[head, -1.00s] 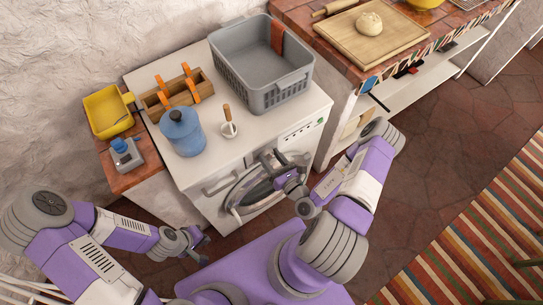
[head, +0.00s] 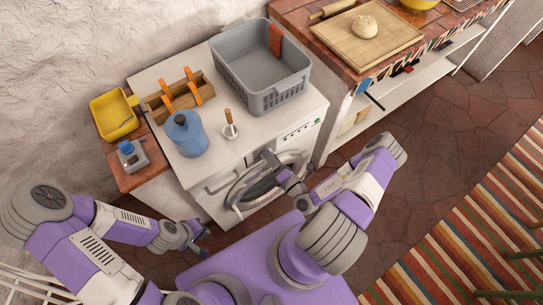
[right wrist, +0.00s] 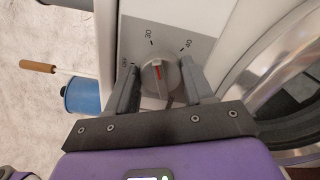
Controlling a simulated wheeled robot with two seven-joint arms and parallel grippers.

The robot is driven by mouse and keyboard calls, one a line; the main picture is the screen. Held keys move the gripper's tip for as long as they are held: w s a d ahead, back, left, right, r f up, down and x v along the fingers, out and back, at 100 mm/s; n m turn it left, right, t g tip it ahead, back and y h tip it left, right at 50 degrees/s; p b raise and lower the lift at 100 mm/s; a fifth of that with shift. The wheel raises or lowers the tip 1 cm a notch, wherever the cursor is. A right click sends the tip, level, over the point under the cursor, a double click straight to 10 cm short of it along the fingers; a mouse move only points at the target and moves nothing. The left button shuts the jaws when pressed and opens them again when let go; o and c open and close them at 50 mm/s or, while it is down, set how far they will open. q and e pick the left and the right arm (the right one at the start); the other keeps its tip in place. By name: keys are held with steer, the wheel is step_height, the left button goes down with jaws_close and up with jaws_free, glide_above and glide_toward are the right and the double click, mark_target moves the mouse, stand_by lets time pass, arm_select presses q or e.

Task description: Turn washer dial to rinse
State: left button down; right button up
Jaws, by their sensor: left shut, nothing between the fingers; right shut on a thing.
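The white washer (head: 225,165) stands in front of me with its round glass door (head: 262,186) facing me. In the right wrist view, the grey round dial (right wrist: 158,74) sits on a grey panel with the marks 30 and 40. Its red pointer line points nearly up, between the marks. My right gripper (right wrist: 160,88) has one finger on each side of the dial and is shut on it. In the head view, the right gripper (head: 268,160) is at the washer's front and the dial cannot be made out. My left gripper (head: 203,241) is shut and empty, low in front of the washer.
A yellow tub (head: 114,117) is at left. A counter with a dough board (head: 366,43) stands at right.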

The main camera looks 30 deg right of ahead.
steer(key=shift+a+f+m+b, duration=0.15)
steer(key=shift+m+b, duration=0.85)
steer(key=shift+m, duration=4.8)
steer(key=shift+a+m+b, duration=0.15)
steer(key=shift+m+b, duration=0.85)
steer(key=shift+m, duration=4.8)
steer(key=shift+a+f+m+b, duration=0.15)
steer(key=shift+m+b, duration=0.85)
steer(key=shift+m, duration=4.8)
steer(key=shift+r, duration=0.1)
